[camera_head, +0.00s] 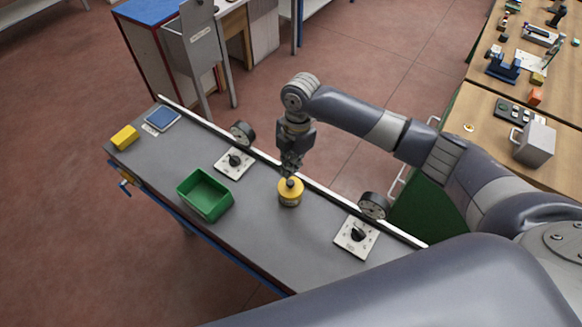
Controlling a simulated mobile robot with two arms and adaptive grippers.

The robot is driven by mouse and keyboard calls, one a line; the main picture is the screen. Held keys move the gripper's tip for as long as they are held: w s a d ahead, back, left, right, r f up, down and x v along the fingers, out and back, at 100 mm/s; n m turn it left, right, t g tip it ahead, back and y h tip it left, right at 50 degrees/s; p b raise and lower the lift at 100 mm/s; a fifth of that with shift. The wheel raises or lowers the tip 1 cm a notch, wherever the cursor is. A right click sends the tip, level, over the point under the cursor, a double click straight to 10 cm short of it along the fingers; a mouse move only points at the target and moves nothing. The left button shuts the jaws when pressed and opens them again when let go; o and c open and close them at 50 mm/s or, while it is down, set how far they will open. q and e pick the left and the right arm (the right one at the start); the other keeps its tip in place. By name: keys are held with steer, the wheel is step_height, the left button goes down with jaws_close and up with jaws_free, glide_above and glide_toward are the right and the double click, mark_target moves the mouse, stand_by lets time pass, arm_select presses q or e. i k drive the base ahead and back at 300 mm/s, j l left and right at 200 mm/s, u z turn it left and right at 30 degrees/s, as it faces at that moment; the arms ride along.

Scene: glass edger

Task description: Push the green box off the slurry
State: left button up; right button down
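The green box (205,194) is an open-topped tray standing on the grey bench top (238,230), near its front edge. What lies beneath it is hidden, and I cannot make out any slurry. A round yellow pot (290,194) with a dark knob on top stands to the right of the box, apart from it. My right gripper (290,172) points down just over the pot's knob, with its fingers close together. I cannot tell whether they hold the knob. My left gripper is not in view.
Two dial plates (234,163) (357,237) and two round gauges (243,132) (373,205) line the bench's back rail. A yellow block (125,137) and a blue pad (163,118) are at the far left end. Bare bench lies around the green box.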

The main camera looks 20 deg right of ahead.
mark_target(210, 199)
steer(key=k+j, duration=0.2)
steer(key=k, duration=0.3)
steer(key=k+j, duration=0.2)
steer(key=k, duration=0.25)
steer(key=k+j, duration=0.25)
steer(key=k, duration=0.25)
